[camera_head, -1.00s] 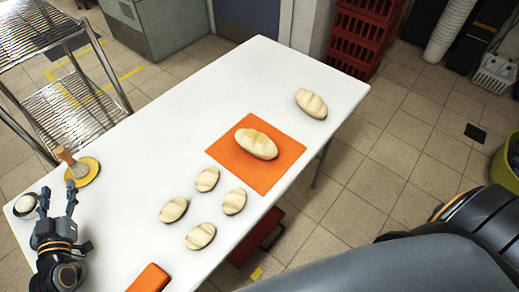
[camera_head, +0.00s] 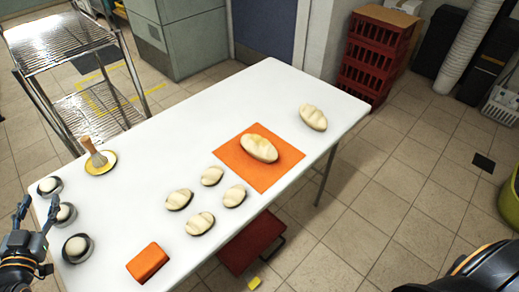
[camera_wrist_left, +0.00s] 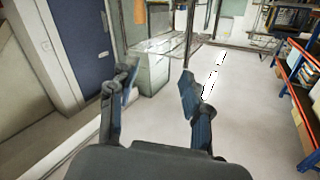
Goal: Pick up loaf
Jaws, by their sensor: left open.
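Several pale loaves lie on the white table (camera_head: 110,200). A large loaf (camera_head: 259,148) rests on the orange mat (camera_head: 262,178). Another loaf (camera_head: 313,118) lies on bare table near the far right corner. Several smaller loaves, one of them here (camera_head: 200,223), lie in a group left of the mat. My left gripper (camera_head: 32,216) is open and empty at the table's left edge, well away from the loaves. In the left wrist view the open fingers (camera_wrist_left: 158,88) have nothing between them. The right gripper is not in view.
Round pale items in dark dishes (camera_head: 76,248) stand along the table's left edge. A brush on a yellow dish (camera_head: 100,163) and an orange block (camera_head: 147,262) are also on the table. A wire shelf (camera_head: 62,45) and red crates (camera_head: 375,55) stand behind it.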

